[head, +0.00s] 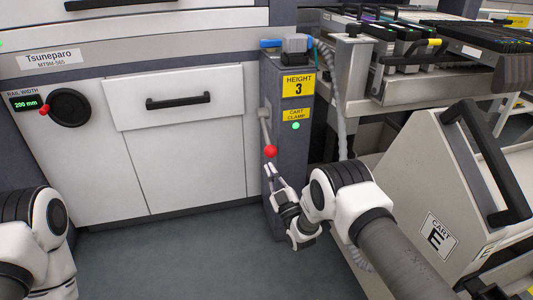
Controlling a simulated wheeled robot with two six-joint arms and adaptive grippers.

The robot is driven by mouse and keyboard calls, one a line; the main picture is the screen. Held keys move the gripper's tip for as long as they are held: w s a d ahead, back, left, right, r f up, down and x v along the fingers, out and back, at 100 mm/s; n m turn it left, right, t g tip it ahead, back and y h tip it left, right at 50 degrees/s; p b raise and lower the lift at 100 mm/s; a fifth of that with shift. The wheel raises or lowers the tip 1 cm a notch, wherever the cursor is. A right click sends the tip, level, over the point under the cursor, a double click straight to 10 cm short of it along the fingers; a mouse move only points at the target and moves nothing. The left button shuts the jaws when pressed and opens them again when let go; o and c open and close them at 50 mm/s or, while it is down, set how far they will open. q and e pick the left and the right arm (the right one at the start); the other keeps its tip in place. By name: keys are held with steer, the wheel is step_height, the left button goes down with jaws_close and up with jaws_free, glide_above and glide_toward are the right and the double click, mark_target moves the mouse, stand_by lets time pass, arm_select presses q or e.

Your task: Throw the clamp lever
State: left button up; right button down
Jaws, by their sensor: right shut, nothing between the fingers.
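The clamp lever (265,131) is a grey rod with a red ball knob (271,151) at its lower end. It hangs down on the left side of a dark grey post (287,172), beside a yellow "CART CLAMP" label (296,115) with a lit green lamp (296,126). My right gripper (271,170) is just below the red knob, shut and empty, with its fingers pointing up. I cannot tell whether its fingertips touch the knob. My left arm is at the lower left edge, and its gripper is outside the view.
A white machine with a drawer handle (178,101) and a black rail-width knob (70,108) stands left of the post. Cart E (438,190) with its black handle is at right. A feeder trolley (400,90) and a grey hose (338,110) are behind. Floor (190,255) is clear.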

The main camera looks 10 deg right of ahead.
steer(key=v, duration=0.3)
steer(key=shift+a+f, duration=0.15)
steer(key=shift+f, duration=0.1)
